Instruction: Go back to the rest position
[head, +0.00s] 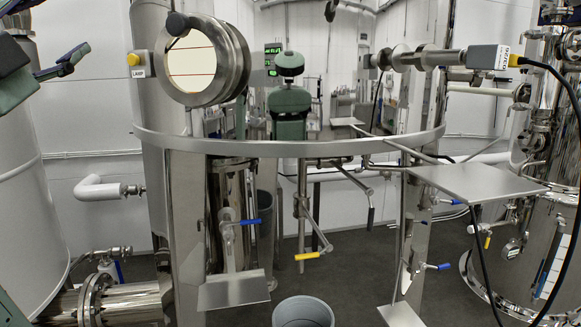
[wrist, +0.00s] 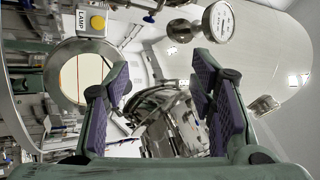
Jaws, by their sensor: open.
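My gripper (head: 77,59) is at the upper left edge of the head view, in front of the white wall and beside the large pale tank (head: 20,190). In the wrist view my gripper (wrist: 160,66) shows two purple-padded fingers spread wide apart. Nothing is between the fingers, so it is open and empty. The fingers are raised well above the floor. Most of my arm is outside the head view.
A round lit sight glass (head: 192,62) with a yellow lamp button (head: 133,59) is right of my gripper. A curved steel rail (head: 290,149) crosses the middle. A steel shelf (head: 478,182) juts out at right. A grey bucket (head: 303,312) stands on the floor.

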